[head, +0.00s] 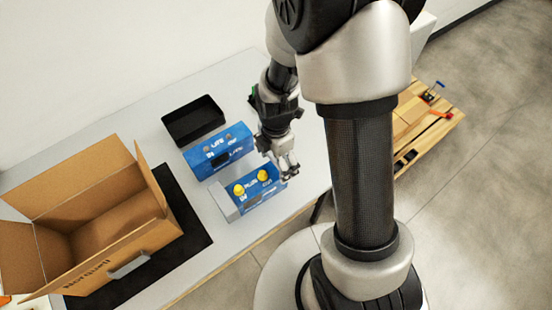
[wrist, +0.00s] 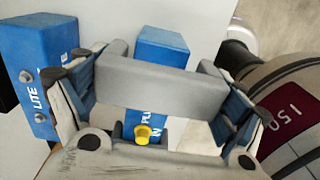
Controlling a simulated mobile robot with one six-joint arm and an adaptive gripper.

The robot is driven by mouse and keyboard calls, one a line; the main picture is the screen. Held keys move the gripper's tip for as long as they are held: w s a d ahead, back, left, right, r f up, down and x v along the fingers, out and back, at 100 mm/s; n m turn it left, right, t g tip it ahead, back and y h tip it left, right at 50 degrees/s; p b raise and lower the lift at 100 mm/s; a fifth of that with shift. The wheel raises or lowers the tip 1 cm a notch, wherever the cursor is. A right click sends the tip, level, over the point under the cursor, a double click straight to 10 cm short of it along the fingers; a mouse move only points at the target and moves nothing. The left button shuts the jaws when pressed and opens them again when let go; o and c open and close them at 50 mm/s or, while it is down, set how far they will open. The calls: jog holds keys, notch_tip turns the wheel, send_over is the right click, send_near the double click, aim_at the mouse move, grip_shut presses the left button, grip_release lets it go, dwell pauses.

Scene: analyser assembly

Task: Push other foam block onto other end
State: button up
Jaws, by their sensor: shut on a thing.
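The blue analyser (head: 262,194) with two yellow knobs lies on the table in the head view. A grey foam block (head: 226,206) covers its left end. My gripper (head: 287,170) is at its right end. In the wrist view, my gripper is shut on the other foam block (wrist: 160,79), a grey piece spanning between the fingers. The blue analyser (wrist: 162,43) shows behind and below this block, with one yellow knob (wrist: 143,133) visible. The held block lies across the analyser's end; I cannot tell how far it is seated.
A second blue unit (head: 218,151) marked LITE lies just behind the analyser. A black tray (head: 193,121) is farther back. An open cardboard box (head: 112,215) stands on a black mat (head: 192,208) at left. A wooden pallet (head: 440,123) is at right.

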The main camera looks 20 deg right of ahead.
aim_at(276, 170)
jog(key=shift+f+b, duration=2.25)
jog(key=shift+f, duration=0.6)
dwell(2.2)
jog(key=o, duration=0.6)
jog(key=shift+o, duration=0.2)
jog(key=shift+r, duration=0.1)
jog(key=shift+r+p, duration=2.85)
jog(key=shift+r, duration=0.6)
